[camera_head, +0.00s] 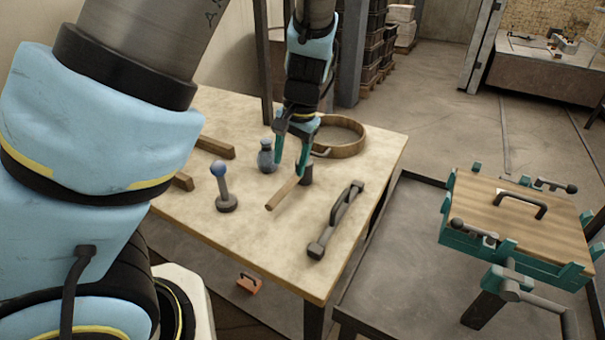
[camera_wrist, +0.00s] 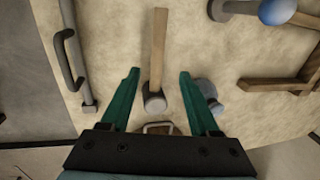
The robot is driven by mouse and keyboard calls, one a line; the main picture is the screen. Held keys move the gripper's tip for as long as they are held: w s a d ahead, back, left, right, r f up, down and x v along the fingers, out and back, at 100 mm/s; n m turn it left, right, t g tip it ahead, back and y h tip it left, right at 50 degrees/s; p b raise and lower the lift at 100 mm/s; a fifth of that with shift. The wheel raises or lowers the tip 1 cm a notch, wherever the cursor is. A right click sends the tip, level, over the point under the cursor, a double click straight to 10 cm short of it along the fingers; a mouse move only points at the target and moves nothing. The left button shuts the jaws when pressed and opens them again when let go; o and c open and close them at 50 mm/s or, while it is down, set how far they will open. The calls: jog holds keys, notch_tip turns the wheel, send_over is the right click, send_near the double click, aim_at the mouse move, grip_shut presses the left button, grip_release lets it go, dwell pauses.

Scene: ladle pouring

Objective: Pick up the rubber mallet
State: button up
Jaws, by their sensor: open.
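The rubber mallet lies on the light tabletop, with a wooden handle (camera_head: 282,193) and a dark head (camera_head: 307,174). In the wrist view its handle (camera_wrist: 159,45) points away from me and its grey head (camera_wrist: 154,103) lies nearer. My gripper (camera_head: 289,169) points down over the mallet, open, with teal fingers. In the wrist view the fingertips of my gripper (camera_wrist: 160,77) lie on either side of the handle near the head, with gaps on both sides. I cannot tell how far above the table the tips are.
A blue-grey bottle-shaped object (camera_head: 266,158) stands just left of my gripper. A blue-balled post (camera_head: 220,184) stands further left. A dark bar with a handle (camera_head: 336,220) lies to the right. A wooden ring (camera_head: 342,137) is behind. Bare tabletop (camera_head: 272,245) shows in front.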

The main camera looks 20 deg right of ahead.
aim_at(286, 186)
jog(key=shift+w+a+f+p, duration=0.1)
jog(key=shift+a+f+p, duration=0.05)
jog(key=shift+f, duration=1.1)
jog(key=shift+w+a+f+p, duration=0.1)
jog(key=shift+w+f+p, duration=0.1)
jog(key=shift+f, duration=1.1)
jog(key=shift+w+a+f+p, duration=0.1)
jog(key=shift+a+f+p, duration=0.05)
jog(key=shift+f, duration=1.1)
grip_shut()
